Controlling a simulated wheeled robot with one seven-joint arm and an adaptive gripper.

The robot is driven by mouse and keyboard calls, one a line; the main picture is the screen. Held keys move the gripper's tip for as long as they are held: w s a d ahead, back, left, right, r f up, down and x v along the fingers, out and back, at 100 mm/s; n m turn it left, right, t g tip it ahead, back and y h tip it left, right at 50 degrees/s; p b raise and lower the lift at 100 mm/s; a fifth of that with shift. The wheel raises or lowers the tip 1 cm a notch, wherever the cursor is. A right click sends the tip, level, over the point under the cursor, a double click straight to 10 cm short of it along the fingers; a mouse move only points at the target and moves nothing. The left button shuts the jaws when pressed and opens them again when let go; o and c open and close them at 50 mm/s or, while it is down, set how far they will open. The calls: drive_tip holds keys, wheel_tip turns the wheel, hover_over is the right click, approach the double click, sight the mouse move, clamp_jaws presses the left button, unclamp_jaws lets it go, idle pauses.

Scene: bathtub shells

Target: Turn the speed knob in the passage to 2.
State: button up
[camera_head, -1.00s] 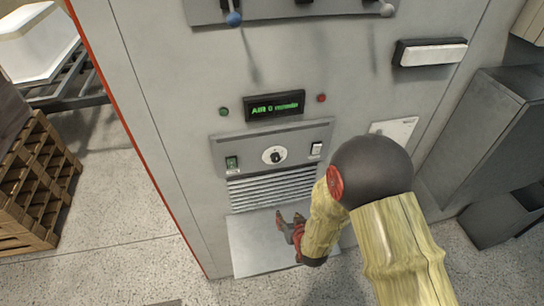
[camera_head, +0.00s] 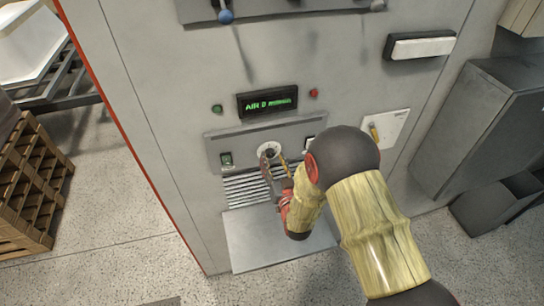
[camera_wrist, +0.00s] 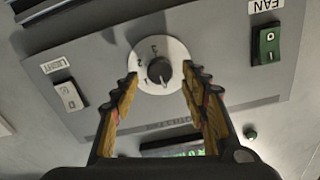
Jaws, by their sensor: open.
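The speed knob (camera_head: 268,149) is a small dark knob on a round white dial, set in the grey control panel (camera_head: 225,147). In the wrist view the knob (camera_wrist: 160,70) is seen upside down, with numbers around the dial; its exact setting is hard to read. My gripper (camera_head: 274,163) is in front of and just below the dial. In the wrist view my gripper (camera_wrist: 161,77) is open, one finger on each side of the dial, holding nothing. I cannot tell whether the fingertips touch the panel. The green display (camera_head: 267,103) shows AIR 0.
A green FAN switch (camera_wrist: 267,46) and a white LIGHT switch (camera_wrist: 70,96) flank the dial. A louvred vent (camera_head: 240,188) and a pale shelf (camera_head: 250,240) lie below. A grey cabinet (camera_head: 480,130) stands right, a wooden crate (camera_head: 35,190) left.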

drive_tip(key=shift+x, duration=0.85)
drive_tip(key=shift+c, duration=1.4)
drive_tip(key=c, duration=0.8)
drive_tip(key=shift+c, duration=0.4)
